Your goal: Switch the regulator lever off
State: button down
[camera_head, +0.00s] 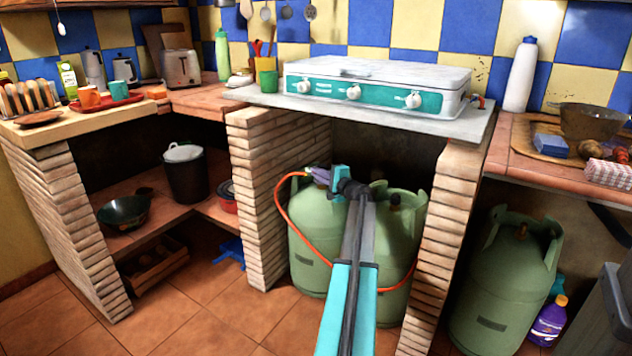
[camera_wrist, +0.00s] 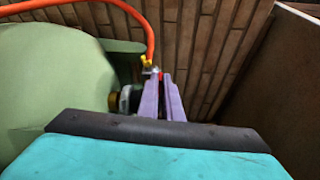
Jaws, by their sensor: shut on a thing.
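The regulator (camera_wrist: 129,98), a dark grey-green fitting, sits on the brass valve (camera_wrist: 114,101) of the left green gas bottle (camera_head: 316,232). My gripper (camera_head: 318,174) is at the top of this bottle, under the stove counter. In the wrist view the purple fingers of my gripper (camera_wrist: 159,78) are close together beside the regulator. A small red piece, apparently the regulator lever (camera_wrist: 161,76), shows between the fingertips; most of it is hidden. The orange hose (camera_wrist: 150,30) comes down to a yellow and metal fitting (camera_wrist: 147,63) just beyond the fingertips.
Brick pillars (camera_head: 262,190) stand on both sides of the bottle bay. A second green bottle (camera_head: 395,285) is close on the right, partly behind my arm. The stove (camera_head: 375,85) rests on the slab above. A third bottle (camera_head: 505,280) stands beyond the right pillar.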

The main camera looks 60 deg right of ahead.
jog(key=shift+s+d+f+n+b, duration=0.2)
jog(key=shift+f+n+b, duration=0.15)
jog(key=shift+b, duration=0.35)
jog(key=c, duration=1.9)
grip_release()
jog(key=shift+w, duration=0.1)
jog(key=shift+c, duration=0.2)
jog(key=shift+a, duration=0.1)
jog(key=shift+r, duration=0.1)
jog(key=p+v, duration=0.4)
jog(key=v, duration=0.9)
jog(key=shift+s+a, duration=0.2)
jog(key=shift+s, duration=0.2)
